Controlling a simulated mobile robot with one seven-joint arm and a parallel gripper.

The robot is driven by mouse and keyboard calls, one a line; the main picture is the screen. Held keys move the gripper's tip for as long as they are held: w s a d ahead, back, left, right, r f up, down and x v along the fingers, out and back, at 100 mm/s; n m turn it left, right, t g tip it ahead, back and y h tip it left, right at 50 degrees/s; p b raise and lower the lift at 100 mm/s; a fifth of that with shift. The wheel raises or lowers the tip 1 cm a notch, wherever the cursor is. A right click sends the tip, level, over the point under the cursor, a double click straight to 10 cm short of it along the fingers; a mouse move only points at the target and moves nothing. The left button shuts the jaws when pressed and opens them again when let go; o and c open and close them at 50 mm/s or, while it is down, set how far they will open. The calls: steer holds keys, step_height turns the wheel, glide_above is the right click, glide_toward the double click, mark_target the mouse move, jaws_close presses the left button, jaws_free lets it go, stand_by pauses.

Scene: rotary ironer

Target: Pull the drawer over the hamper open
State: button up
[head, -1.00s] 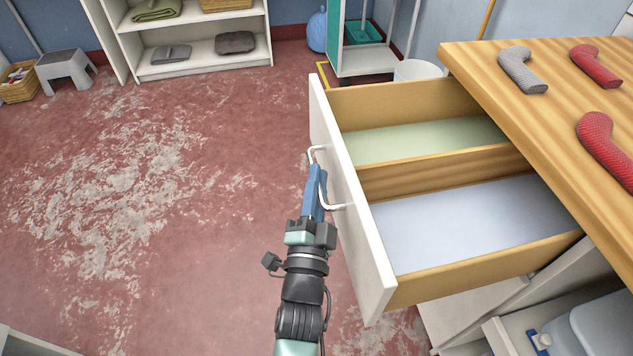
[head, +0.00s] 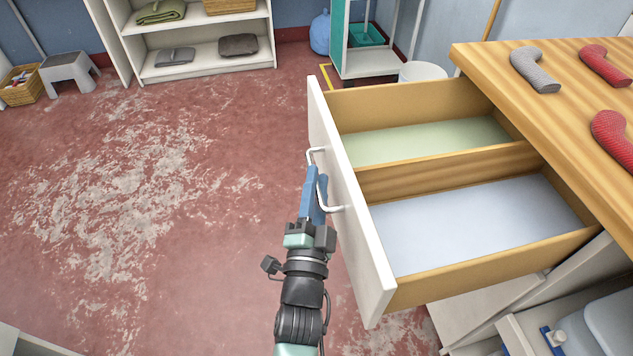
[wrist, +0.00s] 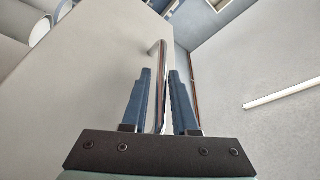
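The drawer (head: 351,215) has a white front and wooden sides. It stands well out from under the wooden tabletop, with a divider between a pale green compartment and a pale blue-grey one. Both compartments look empty. Its metal bow handle (head: 322,181) is on the front. My gripper (head: 315,182) is at the handle, reaching it from the near side. In the wrist view, the handle bar (wrist: 160,88) runs between the two blue fingers (wrist: 160,75), which are close on either side of it. A pale container (head: 612,325) shows partly below the drawer; I cannot tell if it is the hamper.
The wooden tabletop (head: 575,100) at the right carries a grey roll (head: 535,70) and red rolls (head: 608,65). A white shelf (head: 205,55), a grey stool (head: 68,72) and a white bucket (head: 422,71) stand farther back. The red floor left of the drawer is clear.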

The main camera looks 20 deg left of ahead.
steer(key=shift+s, duration=0.1)
steer(key=v, duration=1.2)
steer(key=shift+s+d, duration=0.15)
steer(key=shift+s, duration=0.25)
